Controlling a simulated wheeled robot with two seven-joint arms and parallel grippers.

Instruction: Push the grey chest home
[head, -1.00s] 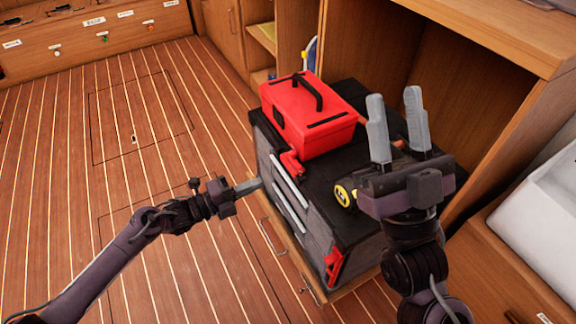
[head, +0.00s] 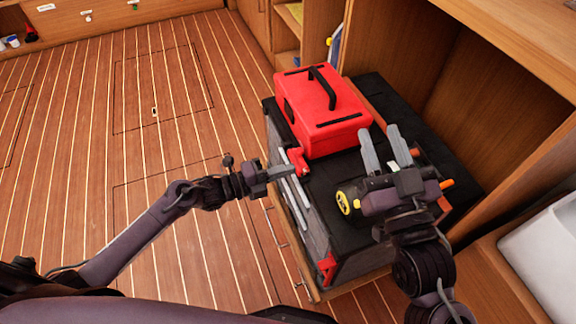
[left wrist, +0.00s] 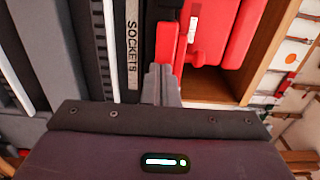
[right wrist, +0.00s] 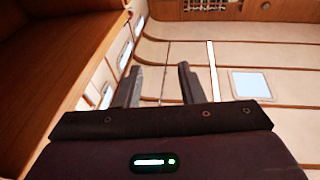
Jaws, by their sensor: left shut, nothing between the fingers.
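The grey chest (head: 325,190) stands in the open bay under the wooden counter. Its top is black and its grey drawer front with pale handle strips faces left. In the left wrist view its front (left wrist: 85,50) shows close up with a SOCKETS label. My left gripper (head: 287,171) is shut and empty, its tips at the upper part of the chest front. I cannot tell whether they touch. My right gripper (head: 387,148) is open and empty above the chest top. It hides part of the top; its fingers also show in the right wrist view (right wrist: 158,88).
A red toolbox (head: 322,108) sits on the chest. A yellow and black torch (head: 345,203) and an orange-handled tool (head: 447,184) show beside my right gripper. A wooden counter (head: 510,40) overhangs at right, a white basin (head: 550,250) lower right.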

